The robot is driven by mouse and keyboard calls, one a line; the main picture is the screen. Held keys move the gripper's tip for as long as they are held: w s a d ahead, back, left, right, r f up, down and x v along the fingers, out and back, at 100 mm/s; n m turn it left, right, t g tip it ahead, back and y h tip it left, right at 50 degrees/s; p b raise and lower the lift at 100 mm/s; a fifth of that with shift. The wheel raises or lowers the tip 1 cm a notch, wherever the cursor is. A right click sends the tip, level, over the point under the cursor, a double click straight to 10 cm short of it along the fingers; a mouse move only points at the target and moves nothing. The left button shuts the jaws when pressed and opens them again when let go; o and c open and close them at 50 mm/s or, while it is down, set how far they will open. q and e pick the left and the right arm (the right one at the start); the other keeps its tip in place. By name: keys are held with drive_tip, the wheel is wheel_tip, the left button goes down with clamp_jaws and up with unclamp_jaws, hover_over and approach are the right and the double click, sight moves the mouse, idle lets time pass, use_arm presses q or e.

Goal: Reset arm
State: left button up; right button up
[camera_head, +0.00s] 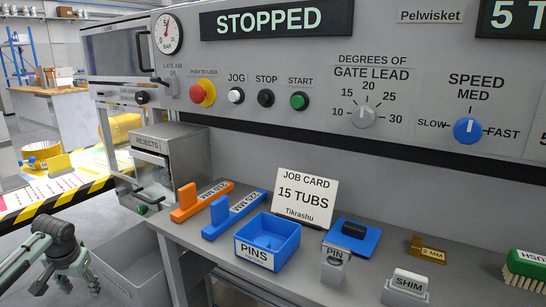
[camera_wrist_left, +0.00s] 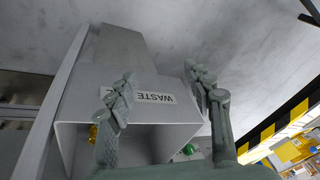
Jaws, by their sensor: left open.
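My left gripper (camera_head: 76,278) is at the lower left of the head view, low beside the grey bin and apart from the bench. In the left wrist view my left gripper (camera_wrist_left: 165,95) has its two fingers spread, with nothing between them. Beyond the fingers is a grey box labelled WASTE (camera_wrist_left: 155,98), its lettering upside down in that view. A green round piece (camera_wrist_left: 189,149) and a yellow piece (camera_wrist_left: 93,133) show near its opening. My right gripper is in neither view.
The bench holds a blue PINS tray (camera_head: 268,240), an orange gauge (camera_head: 200,202), a blue gauge (camera_head: 232,214), a job card (camera_head: 304,197), a PIN block (camera_head: 334,266), a SHIM block (camera_head: 407,287) and a brush (camera_head: 525,268). A REJECTS box (camera_head: 165,165) stands behind. The panel reads STOPPED (camera_head: 270,20).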

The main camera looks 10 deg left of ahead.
use_arm(q)
drive_tip(key=w+a+r+m+t+y, duration=0.25)
drive_tip(key=a+r+y, duration=0.55)
drive_tip(key=a, duration=0.4)
drive_tip(key=s+d+f+m+h, duration=0.1)
drive_tip(key=s+d+f+h, duration=0.25)
drive_tip(key=d+f, duration=0.65)
drive_tip(key=s+d+f+m+h, duration=0.15)
drive_tip(key=s+d+f, duration=0.25)
drive_tip(key=d+f, duration=0.7)
drive_tip(key=s+d+f+g+h, duration=0.1)
drive_tip(key=s+d+f+h, duration=0.1)
drive_tip(key=s+d, duration=0.5)
drive_tip(key=s+d+f+g+h, duration=0.1)
drive_tip(key=s+d, duration=0.6)
drive_tip(key=d, duration=0.8)
wheel_tip(320, 180, down, 2)
drive_tip(key=shift+s+d+n+h, duration=0.2)
drive_tip(key=shift+s+n+h, duration=0.15)
drive_tip(key=shift+h, duration=0.45)
